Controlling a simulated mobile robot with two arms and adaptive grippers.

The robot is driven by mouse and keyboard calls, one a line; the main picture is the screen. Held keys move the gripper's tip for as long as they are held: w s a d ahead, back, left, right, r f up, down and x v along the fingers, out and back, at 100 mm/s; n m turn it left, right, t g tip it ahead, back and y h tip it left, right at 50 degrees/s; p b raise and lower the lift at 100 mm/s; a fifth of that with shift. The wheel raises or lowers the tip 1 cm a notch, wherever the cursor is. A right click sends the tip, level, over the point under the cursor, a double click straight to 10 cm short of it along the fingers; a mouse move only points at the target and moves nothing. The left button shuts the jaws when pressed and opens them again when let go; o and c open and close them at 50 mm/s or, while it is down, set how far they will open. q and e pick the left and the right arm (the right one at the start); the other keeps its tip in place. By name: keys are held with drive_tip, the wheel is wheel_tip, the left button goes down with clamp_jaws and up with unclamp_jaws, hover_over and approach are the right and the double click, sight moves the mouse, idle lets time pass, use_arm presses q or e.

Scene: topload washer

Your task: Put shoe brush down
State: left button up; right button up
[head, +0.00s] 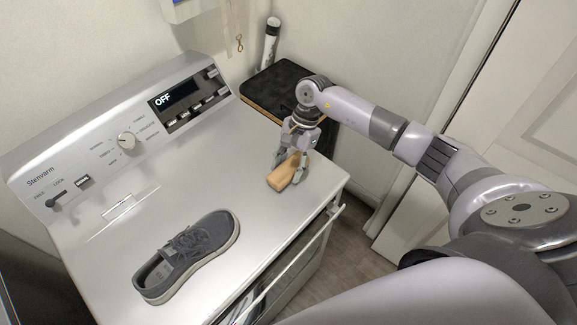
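The shoe brush, with a light wooden body (284,173), is at the right end of the washer top (225,172). My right gripper (290,174) reaches down over it, with its fingers on either side of the wood. The fingers appear closed against it. The brush is low over the washer top, and I cannot tell whether it touches the surface. Its bristles are hidden. My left gripper is not in the head view.
A grey shoe (189,254) lies on the washer's front left part. The control panel (125,135) rises along the back. Bare washer top separates shoe and brush.

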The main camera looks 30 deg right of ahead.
drive_tip(key=o, duration=0.3)
drive_tip(key=shift+o, duration=0.2)
drive_tip(key=shift+r, duration=0.1)
drive_tip(key=shift+r, duration=0.1)
drive_tip(key=shift+w+d+r, duration=0.1)
drive_tip(key=shift+r, duration=0.05)
drive_tip(key=b+v, duration=0.5)
drive_tip(key=v, duration=0.6)
drive_tip(key=shift+r, duration=0.35)
drive_tip(key=shift+f, duration=0.1)
